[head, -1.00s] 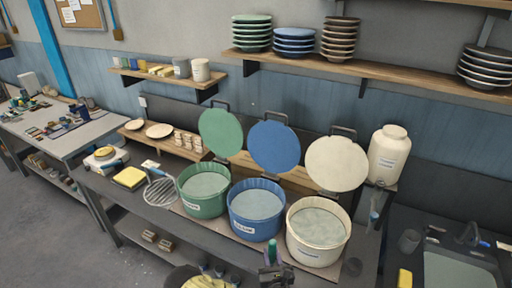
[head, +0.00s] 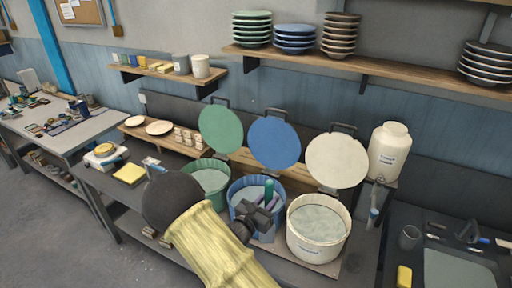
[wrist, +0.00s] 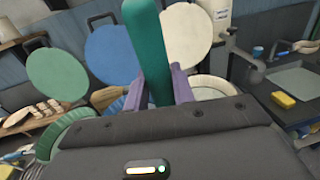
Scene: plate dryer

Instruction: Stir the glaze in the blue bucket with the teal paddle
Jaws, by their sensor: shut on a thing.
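The blue bucket (head: 238,190) stands in the middle of three buckets, with pale grey glaze inside. Its blue lid (head: 274,143) stands upright behind it. The teal paddle (head: 269,188) is upright in my gripper (head: 262,208), which is shut on it in front of the right part of the blue bucket. In the wrist view the teal handle (wrist: 147,50) rises between my two purple fingers. The paddle's lower end is hidden behind my gripper, so I cannot tell whether it is in the glaze.
A green bucket (head: 221,200) stands left of the blue one, partly behind my arm. A cream bucket (head: 344,240) stands close on the right. Their lids, green (head: 220,130) and cream (head: 336,161), stand behind. A white jar (head: 389,151) is at the back right.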

